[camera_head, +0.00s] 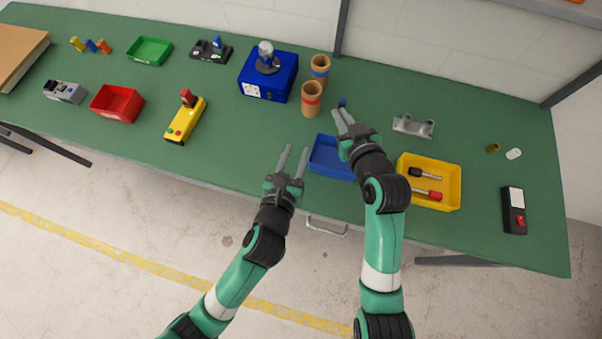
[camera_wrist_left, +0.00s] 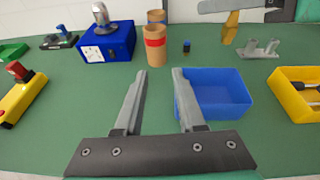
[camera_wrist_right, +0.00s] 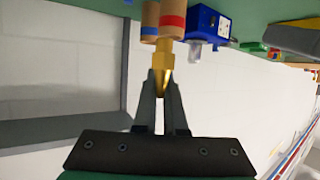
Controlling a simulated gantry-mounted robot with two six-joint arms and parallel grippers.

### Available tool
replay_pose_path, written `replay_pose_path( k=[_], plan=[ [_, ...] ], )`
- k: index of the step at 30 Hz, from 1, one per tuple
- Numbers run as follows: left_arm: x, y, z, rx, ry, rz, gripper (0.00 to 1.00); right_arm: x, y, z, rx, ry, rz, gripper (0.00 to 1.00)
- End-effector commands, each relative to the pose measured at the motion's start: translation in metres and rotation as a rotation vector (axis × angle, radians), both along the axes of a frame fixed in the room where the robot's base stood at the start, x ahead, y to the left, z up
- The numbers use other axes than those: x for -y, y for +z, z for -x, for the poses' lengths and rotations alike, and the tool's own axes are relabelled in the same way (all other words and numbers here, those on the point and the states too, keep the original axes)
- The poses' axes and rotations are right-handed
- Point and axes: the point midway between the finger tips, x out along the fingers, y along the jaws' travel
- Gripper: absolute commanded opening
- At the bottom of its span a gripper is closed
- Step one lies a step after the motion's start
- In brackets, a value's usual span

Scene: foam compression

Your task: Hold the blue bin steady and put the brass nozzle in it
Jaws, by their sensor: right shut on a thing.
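The blue bin (camera_head: 326,157) stands empty near the table's front edge, its right part hidden behind my right gripper in the head view. It also shows in the left wrist view (camera_wrist_left: 220,92). My left gripper (camera_head: 294,153) is open and empty, just left of the bin. In the left wrist view its right finger overlaps the bin's left edge; I cannot tell whether they touch. My right gripper (camera_head: 343,118) is shut on the brass nozzle (camera_wrist_right: 163,68), which sticks out past the fingertips. The nozzle also shows raised above the table in the left wrist view (camera_wrist_left: 231,27).
A yellow tray (camera_head: 452,168) with screwdrivers stands right of the bin. Two cardboard tubes (camera_head: 311,100) and a blue box (camera_head: 268,77) stand behind and left. A small dark-blue item (camera_wrist_left: 186,46) and a grey bracket (camera_head: 413,126) lie behind the bin.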

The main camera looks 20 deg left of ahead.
Motion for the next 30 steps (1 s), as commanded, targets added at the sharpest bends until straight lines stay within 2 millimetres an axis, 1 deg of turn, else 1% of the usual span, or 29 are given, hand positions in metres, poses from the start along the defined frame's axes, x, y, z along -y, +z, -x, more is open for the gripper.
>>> replay_pose_path(
  k=[1,3,4,7,13,17,24,27,30],
  plan=[
    [0.006,-0.017,0.011,-0.034,-0.022,-0.015,0.39,0.000,0.000,0.000,0.000,0.000,0.000,0.00],
    [0.013,-0.033,0.024,-0.064,-0.046,-0.028,0.39,0.000,0.000,0.000,0.000,0.000,0.000,0.00],
    [0.015,-0.037,0.028,-0.073,-0.054,-0.032,0.39,0.000,0.000,0.000,0.000,0.000,0.000,0.00],
    [0.022,-0.043,0.034,-0.085,-0.074,-0.038,0.39,0.000,0.000,0.000,0.000,0.000,0.000,0.00],
    [0.024,-0.043,0.030,-0.081,-0.078,-0.036,0.39,0.000,0.000,0.000,0.000,0.000,0.000,0.00],
    [0.024,-0.049,0.014,-0.081,-0.076,-0.035,0.39,0.000,0.000,0.000,0.001,0.000,0.000,0.00],
    [0.025,-0.068,-0.033,-0.081,-0.075,-0.036,0.39,0.000,0.000,0.000,0.000,0.000,0.000,0.00],
    [0.025,-0.075,-0.051,-0.080,-0.075,-0.034,0.39,0.000,0.000,0.000,0.000,0.000,0.000,0.00],
    [0.025,-0.081,-0.064,-0.081,-0.074,-0.034,0.39,0.000,0.000,0.000,0.000,0.000,0.000,0.00]
  ],
)
